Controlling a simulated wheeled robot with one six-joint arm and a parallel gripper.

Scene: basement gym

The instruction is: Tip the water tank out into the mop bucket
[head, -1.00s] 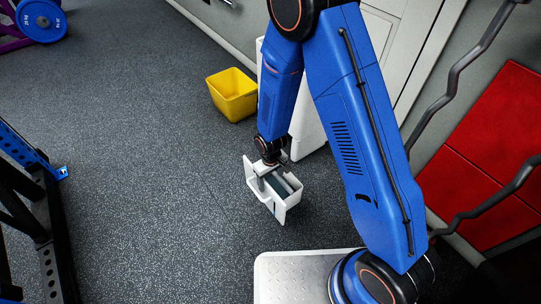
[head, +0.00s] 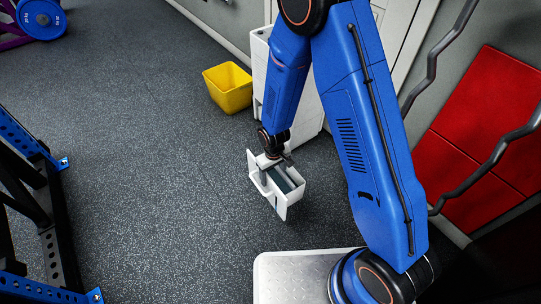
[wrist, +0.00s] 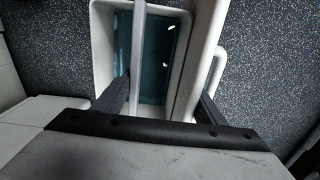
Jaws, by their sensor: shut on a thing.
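The water tank (head: 289,194) is a white open-topped box with dark bluish water (wrist: 165,62) inside. My gripper (head: 270,172) is shut on the tank and holds it above the floor, roughly level. In the wrist view the tank (wrist: 103,42) lies between my gripper's two dark fingers (wrist: 160,100); exactly which part they pinch is hard to tell. A pale bar crosses over the water. The mop bucket (head: 229,88) is yellow, upright and open on the floor, up and left of the tank and apart from it.
A white cabinet-like unit (head: 306,108) stands against the wall, right of the bucket and partly behind my arm. A black and blue rack (head: 48,215) is at the left. Red wall panels (head: 490,130) are at the right. The floor between rack and bucket is clear.

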